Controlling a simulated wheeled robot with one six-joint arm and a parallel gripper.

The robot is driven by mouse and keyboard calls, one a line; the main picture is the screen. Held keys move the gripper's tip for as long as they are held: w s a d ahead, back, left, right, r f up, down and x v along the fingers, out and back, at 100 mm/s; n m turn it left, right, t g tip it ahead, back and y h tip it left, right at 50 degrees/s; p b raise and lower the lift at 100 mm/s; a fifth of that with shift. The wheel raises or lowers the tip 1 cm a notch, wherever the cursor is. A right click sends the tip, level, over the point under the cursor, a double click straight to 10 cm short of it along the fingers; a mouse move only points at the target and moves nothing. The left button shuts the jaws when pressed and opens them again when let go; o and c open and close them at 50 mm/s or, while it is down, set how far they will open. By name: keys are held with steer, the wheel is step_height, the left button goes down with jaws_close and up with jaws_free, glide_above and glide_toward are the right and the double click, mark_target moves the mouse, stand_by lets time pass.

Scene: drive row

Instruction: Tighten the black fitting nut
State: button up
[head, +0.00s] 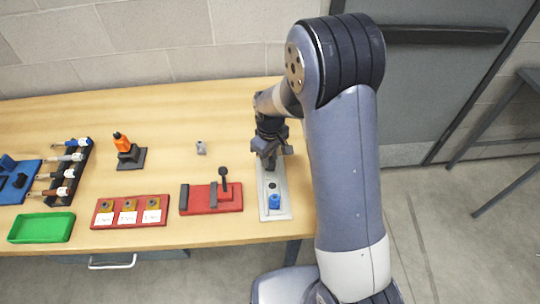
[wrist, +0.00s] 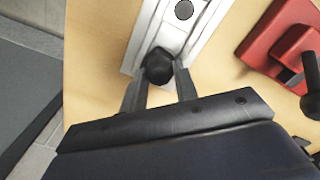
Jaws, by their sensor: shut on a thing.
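The black fitting nut (wrist: 158,68) sits on a pale metal plate (wrist: 144,38) at the table's right end. My gripper (wrist: 159,88) is shut on the nut, with one finger on each side of it. In the head view my gripper (head: 269,158) points down over the far part of the plate (head: 284,209) and mostly hides the nut. A blue fitting (head: 275,201) stands on the near part of the plate, with a dark round spot between it and my gripper.
A red fixture (head: 211,198) with a black lever is left of the plate. Farther left are a red tray (head: 130,222) with labelled parts, a green tray (head: 41,227), a tool rack (head: 75,172) and an orange-topped tool (head: 122,143). A small grey part (head: 201,148) stands mid-table.

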mark_target(270, 158)
steer(key=shift+f+m+b, duration=0.15)
steer(key=shift+m+b, duration=0.65)
steer(key=shift+m, duration=0.9)
steer(key=o, duration=1)
steer(key=shift+r, duration=0.2)
step_height(270, 158, up, 11)
steer(key=shift+f+b, duration=0.15)
steer(key=shift+b, duration=0.65)
steer(key=shift+f, duration=0.1)
